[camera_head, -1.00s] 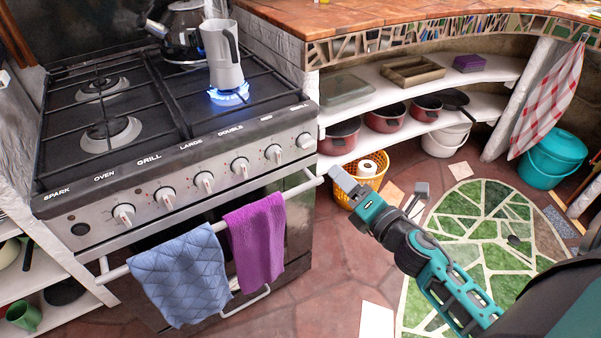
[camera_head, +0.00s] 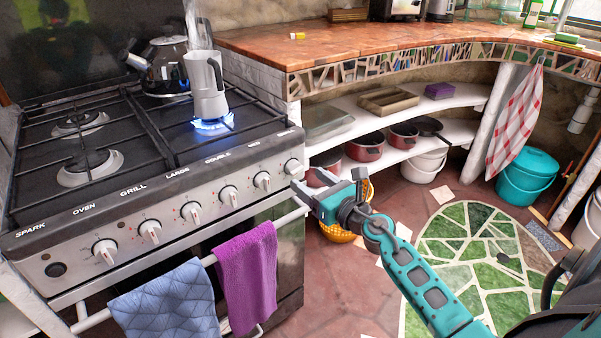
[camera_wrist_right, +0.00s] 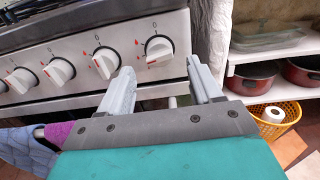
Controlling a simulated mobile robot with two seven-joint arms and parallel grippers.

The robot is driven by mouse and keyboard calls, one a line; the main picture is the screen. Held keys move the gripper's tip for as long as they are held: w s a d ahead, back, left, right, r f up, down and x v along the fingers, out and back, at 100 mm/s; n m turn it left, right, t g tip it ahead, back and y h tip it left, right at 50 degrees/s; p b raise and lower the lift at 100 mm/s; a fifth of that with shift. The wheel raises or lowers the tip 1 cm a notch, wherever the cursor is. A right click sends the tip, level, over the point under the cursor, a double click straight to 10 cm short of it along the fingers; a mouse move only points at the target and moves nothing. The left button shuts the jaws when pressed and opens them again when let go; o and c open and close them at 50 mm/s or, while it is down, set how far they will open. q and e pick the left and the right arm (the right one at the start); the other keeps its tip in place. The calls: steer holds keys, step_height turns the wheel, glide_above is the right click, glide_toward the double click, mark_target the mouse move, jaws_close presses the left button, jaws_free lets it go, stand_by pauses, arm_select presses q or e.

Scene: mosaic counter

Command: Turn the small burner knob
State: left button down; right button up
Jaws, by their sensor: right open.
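The small burner knob (camera_head: 293,166) is the rightmost knob on the stove's front panel, white and round. In the right wrist view it is the knob at the right end (camera_wrist_right: 158,50), with its grip bar near level. My right gripper (camera_head: 328,186) is open and empty, in front of the panel's right end and lower than the knob. In the right wrist view its two fingers (camera_wrist_right: 160,70) point toward the panel, with the knob showing beyond the gap and apart from them. My left gripper is not in view.
The medium knob (camera_head: 262,180) sits left of the small one. A rail with a purple towel (camera_head: 246,275) and a blue towel (camera_head: 168,304) runs below the panel. Shelves (camera_head: 400,150) are to the right.

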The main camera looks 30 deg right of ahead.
mark_target(299, 173)
steer(key=shift+w+a, duration=0.2)
steer(key=shift+w, duration=2)
steer(key=shift+c, duration=0.4)
steer(key=c, duration=1)
steer(key=shift+o, duration=0.2)
